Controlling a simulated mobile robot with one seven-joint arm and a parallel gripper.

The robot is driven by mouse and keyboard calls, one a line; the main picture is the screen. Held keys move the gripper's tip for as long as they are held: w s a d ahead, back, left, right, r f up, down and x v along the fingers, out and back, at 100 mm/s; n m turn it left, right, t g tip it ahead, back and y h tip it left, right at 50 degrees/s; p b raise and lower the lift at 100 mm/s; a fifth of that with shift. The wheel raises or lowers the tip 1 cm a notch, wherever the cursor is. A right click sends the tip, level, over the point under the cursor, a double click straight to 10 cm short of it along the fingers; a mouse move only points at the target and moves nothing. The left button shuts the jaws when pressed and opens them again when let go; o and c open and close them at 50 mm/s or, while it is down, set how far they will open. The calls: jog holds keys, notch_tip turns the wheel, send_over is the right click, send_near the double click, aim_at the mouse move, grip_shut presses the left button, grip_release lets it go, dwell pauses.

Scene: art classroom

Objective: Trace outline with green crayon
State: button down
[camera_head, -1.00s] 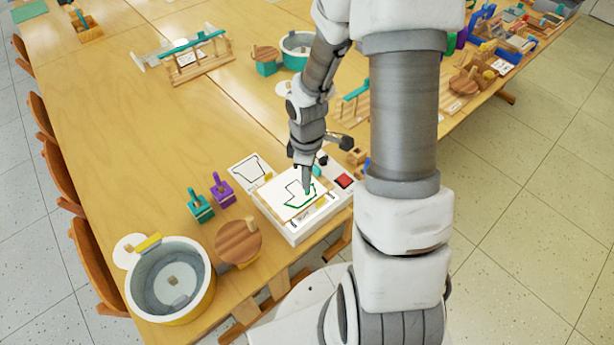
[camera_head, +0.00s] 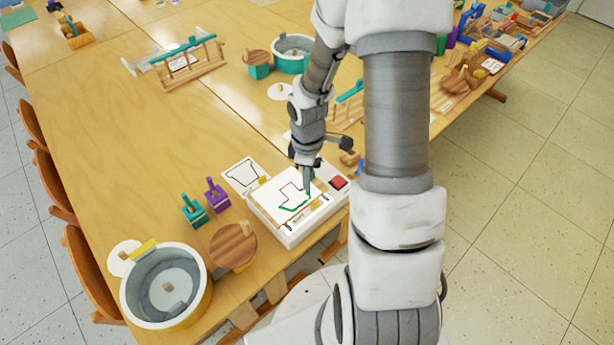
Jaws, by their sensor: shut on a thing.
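A white sheet (camera_head: 271,205) with a black boat-like outline lies on a white box-like board (camera_head: 291,240) near the table's front edge. Green line runs along the lower edge of the outline and near its right side. My gripper (camera_head: 307,191) points down over the right part of the sheet. It is shut on what appears to be the green crayon, which is too small and too covered by the fingers to make out clearly. Its tip is at or close to the paper; I cannot tell whether it touches.
A card with a black shape (camera_head: 243,174) lies behind the board. Teal (camera_head: 194,211) and purple (camera_head: 216,196) stamp-like blocks, a round wooden piece (camera_head: 233,246) and a large round tub (camera_head: 206,302) stand to the left. A red pad (camera_head: 338,182) is at right. The table's left middle is clear.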

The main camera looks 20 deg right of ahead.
aim_at(308, 194)
jog(key=shift+f+b, duration=1.25)
jog(key=shift+f, duration=0.3)
jog(key=shift+r, duration=0.1)
dwell(0.8)
jog(key=shift+r+p, duration=2)
jog(key=shift+r, duration=0.05)
jog(key=shift+f, duration=0.1)
jog(key=shift+w+d+f, duration=0.5)
jog(key=shift+w+d, duration=0.1)
jog(key=shift+w, duration=0.05)
jog(key=shift+f+b, duration=1.4)
jog(key=shift+f, duration=0.15)
jog(key=shift+r, duration=0.1)
